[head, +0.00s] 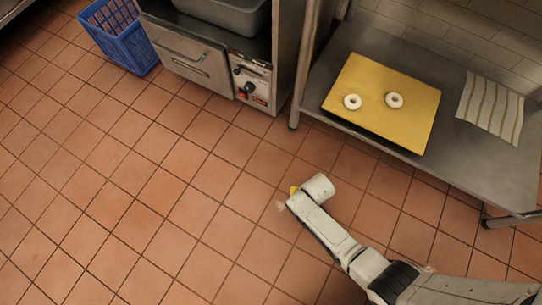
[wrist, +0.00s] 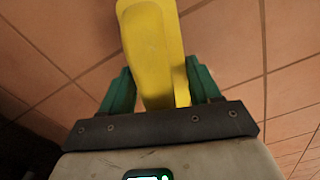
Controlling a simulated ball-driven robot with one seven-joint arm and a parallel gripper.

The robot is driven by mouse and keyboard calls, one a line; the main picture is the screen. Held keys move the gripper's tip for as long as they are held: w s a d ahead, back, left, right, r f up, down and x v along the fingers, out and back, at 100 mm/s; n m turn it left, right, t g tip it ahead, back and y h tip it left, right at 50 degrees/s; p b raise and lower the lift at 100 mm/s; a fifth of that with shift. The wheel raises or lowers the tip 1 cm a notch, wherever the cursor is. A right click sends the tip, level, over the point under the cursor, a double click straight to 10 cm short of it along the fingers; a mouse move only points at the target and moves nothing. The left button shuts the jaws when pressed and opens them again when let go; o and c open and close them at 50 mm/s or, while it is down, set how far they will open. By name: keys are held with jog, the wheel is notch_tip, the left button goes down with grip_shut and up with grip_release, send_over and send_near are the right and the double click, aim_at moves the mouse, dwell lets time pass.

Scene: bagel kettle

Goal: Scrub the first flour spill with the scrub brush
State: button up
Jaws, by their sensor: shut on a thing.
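My gripper (wrist: 158,75) has its green fingers shut on a yellow scrub brush (wrist: 148,45), which sticks out ahead of them in the wrist view. In the head view only a small yellow piece of the brush (head: 294,190) shows beside the end of my arm, low over the tiled floor. A faint pale patch (head: 281,207) lies just beside it; I cannot tell whether it is flour or the brush's bristles. Another small pale trace (head: 428,268) shows beside my arm at the lower right. The brush's underside is hidden, so contact with the floor cannot be told.
A steel table (head: 470,180) at the right bears a yellow board (head: 410,125) with two white rings (head: 394,100) and a striped cloth (head: 491,108). A steel appliance (head: 195,65) and blue crate (head: 122,38) stand at the back. The floor at left is clear.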

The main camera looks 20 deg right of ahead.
jog(key=shift+r+p, duration=1.75)
jog(key=shift+r, duration=0.4)
jog(key=shift+w, duration=0.1)
